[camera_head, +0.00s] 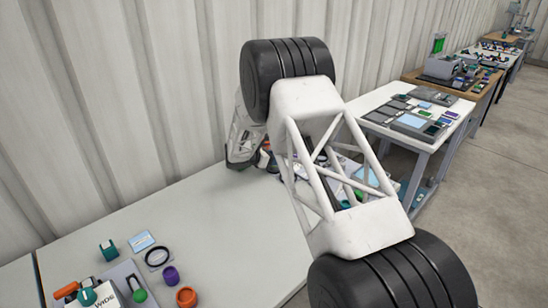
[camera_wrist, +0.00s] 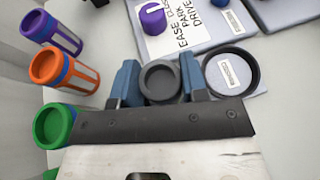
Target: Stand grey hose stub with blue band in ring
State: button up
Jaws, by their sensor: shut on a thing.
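My gripper (camera_wrist: 160,76) is shut on a dark grey round hose stub (camera_wrist: 160,84), seen end-on between its two blue fingers in the wrist view. No blue band shows on the stub from this angle. A black ring (camera_wrist: 254,72) lies just right of the right finger, around a small white label on a light grey plate (camera_wrist: 219,53). The stub is beside the ring, not within it in the picture; its height above the surface is hard to tell.
Purple (camera_wrist: 54,31), orange (camera_wrist: 64,70) and green (camera_wrist: 54,126) tubular pieces stand at the left of the wrist view. A purple knob (camera_wrist: 152,17) sits on a lettered panel beyond the fingers. In the head view, another black ring (camera_head: 157,265) lies on the white table (camera_head: 215,225).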

jog(key=o, duration=1.1)
jog(key=shift+v, duration=3.9)
